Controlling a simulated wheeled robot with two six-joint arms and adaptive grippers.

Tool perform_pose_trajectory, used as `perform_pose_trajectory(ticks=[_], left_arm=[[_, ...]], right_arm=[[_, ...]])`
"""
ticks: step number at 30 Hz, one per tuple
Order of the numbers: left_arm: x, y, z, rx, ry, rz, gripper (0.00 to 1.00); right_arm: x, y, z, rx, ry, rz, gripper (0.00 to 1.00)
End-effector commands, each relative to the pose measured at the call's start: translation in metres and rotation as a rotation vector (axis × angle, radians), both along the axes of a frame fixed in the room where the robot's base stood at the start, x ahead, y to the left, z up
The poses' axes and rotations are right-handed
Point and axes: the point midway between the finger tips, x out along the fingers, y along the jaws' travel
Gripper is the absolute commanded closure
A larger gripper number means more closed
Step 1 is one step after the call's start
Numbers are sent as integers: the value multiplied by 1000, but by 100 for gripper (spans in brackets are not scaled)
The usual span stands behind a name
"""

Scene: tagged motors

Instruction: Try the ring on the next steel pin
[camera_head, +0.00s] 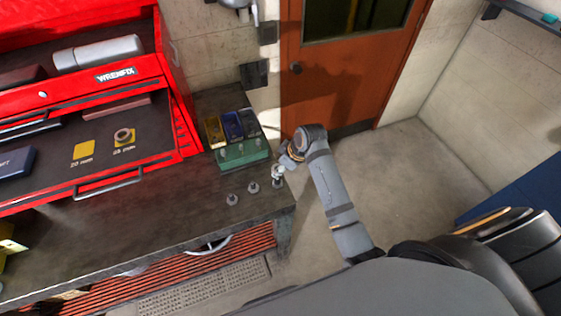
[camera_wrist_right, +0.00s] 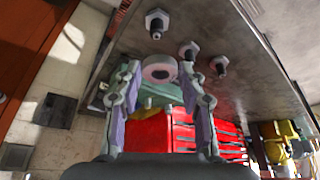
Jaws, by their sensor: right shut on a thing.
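My right gripper (camera_head: 283,167) is at the right end of the workbench, close to the rightmost steel pin (camera_head: 278,182). In the right wrist view, my right gripper (camera_wrist_right: 160,80) is shut on a grey ring (camera_wrist_right: 159,68), with one finger on each side. Three steel pins with hex bases stand in a row: the nearest to the ring in the wrist view are one pin (camera_wrist_right: 157,22) and a middle pin (camera_wrist_right: 188,50), with another (camera_wrist_right: 219,66) farther along. The head view also shows the middle pin (camera_head: 253,188) and left pin (camera_head: 232,199). No ring sits on these two. My left gripper is not in view.
A green holder (camera_head: 243,155) with yellow, blue and grey bins stands behind the pins. A red toolbox (camera_head: 185,125) fills the left; its drawer has a bare yellow square (camera_head: 84,150) and another ring (camera_head: 124,136) on a labelled square. Open floor lies right of the bench.

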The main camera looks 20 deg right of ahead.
Motion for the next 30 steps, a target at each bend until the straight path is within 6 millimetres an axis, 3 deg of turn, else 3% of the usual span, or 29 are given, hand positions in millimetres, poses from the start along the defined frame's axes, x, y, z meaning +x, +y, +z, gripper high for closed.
perform_pose_trajectory(ticks=[4,10,13,17,23,30], left_arm=[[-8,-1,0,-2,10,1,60],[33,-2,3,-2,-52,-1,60],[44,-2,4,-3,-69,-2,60],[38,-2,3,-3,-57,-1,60],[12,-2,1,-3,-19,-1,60],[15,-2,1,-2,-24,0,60]], right_arm=[[0,0,-15,0,1,0,90],[0,0,-30,0,0,-1,90],[0,0,-34,0,0,-1,90],[0,0,-35,0,0,-1,90],[0,0,-35,-1,-1,0,90],[0,0,-35,0,-1,0,90]])
